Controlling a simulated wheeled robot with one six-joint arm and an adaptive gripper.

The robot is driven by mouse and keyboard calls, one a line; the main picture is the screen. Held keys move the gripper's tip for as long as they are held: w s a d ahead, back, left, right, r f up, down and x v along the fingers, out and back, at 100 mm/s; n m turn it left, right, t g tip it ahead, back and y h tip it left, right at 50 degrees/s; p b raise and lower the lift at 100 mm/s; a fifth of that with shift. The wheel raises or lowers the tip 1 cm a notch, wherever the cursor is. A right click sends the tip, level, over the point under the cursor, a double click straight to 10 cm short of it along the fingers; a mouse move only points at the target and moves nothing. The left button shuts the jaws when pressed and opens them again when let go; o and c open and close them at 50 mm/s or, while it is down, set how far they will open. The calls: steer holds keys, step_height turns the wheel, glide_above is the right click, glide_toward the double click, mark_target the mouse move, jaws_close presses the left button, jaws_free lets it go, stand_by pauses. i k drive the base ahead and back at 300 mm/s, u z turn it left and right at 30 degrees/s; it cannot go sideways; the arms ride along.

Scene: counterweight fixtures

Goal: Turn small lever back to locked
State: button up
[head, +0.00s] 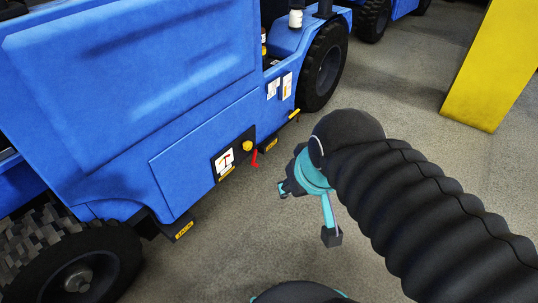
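A small red lever (254,158) hangs on the lower side of the blue vehicle, just right of a dark panel (233,158) with a white label and a yellow knob (247,146). The lever looks tilted slightly off vertical, with its lower end toward the left. My gripper (306,213) is right of and below the lever in the picture, apart from it. Its two teal fingers with dark tips are spread wide, and nothing shows between them. My dark ribbed arm hides part of the gripper's back.
The blue vehicle (190,110) fills the left, with a front tyre (323,65) and a rear tyre (75,265). Yellow-marked steps (183,230) jut out low on its side. A yellow post (490,65) stands at upper right. Grey floor (225,255) is clear beside the vehicle.

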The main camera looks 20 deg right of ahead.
mark_target(253, 149)
steer(key=z, duration=1.85)
steer(key=k, duration=1.9)
steer(key=u, duration=0.7)
steer(key=i, duration=1.6)
steer(key=u, duration=0.05)
